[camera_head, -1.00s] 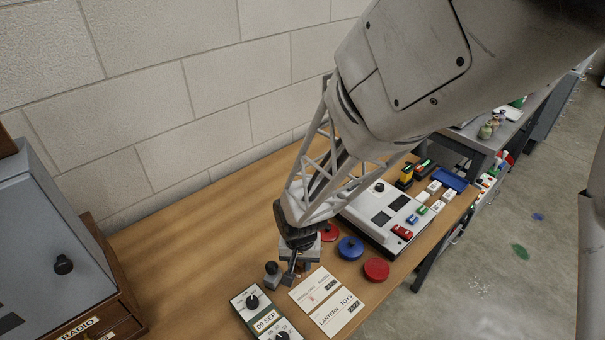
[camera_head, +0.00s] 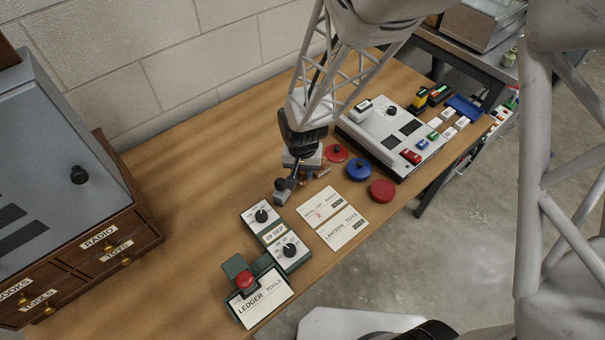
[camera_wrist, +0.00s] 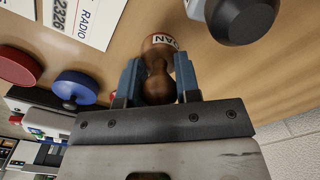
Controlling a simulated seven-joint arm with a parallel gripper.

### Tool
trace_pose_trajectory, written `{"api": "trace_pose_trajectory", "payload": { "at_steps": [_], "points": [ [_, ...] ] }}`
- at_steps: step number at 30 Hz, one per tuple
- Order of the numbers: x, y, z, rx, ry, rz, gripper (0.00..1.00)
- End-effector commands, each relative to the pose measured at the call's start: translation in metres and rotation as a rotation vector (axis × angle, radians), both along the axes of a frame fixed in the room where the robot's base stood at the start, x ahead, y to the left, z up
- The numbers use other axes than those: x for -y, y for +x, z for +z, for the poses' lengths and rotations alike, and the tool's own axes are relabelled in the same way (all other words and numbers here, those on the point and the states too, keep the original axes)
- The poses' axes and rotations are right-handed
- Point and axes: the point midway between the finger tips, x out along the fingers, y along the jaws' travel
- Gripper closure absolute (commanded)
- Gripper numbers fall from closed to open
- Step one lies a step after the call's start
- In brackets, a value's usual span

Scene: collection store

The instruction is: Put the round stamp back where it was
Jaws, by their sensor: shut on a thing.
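My gripper (camera_wrist: 158,85) is shut on the round stamp (camera_wrist: 158,84), its blue-grey fingers on either side of the brown wooden handle. I cannot tell whether the stamp touches the table.
Right of my gripper are a red pad (camera_head: 335,153), a blue pad (camera_head: 359,169) and another red pad (camera_head: 382,191). Two paper cards (camera_head: 333,217) lie in front. A date device (camera_head: 276,237), a ledger stamp (camera_head: 245,282) and a white console (camera_head: 395,135) stand nearby. Wooden drawers (camera_head: 85,260) are left.

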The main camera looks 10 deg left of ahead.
Motion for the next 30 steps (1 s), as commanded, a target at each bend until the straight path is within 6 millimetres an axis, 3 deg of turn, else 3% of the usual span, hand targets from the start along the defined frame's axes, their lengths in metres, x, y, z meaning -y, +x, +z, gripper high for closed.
{"api": "trace_pose_trajectory", "payload": {
  "at_steps": [6,21,22,26,30],
  "points": [
    [0.0,0.0,-0.02,-0.001,-0.001,0.0,0.85],
    [0.0,0.0,-0.025,-0.001,-0.001,0.0,0.85],
    [0.0,0.0,-0.025,-0.001,0.0,0.0,0.66],
    [0.0,0.0,-0.025,-0.001,0.0,0.0,0.47],
    [0.0,0.0,-0.025,-0.001,0.0,0.0,0.44]
  ]
}}
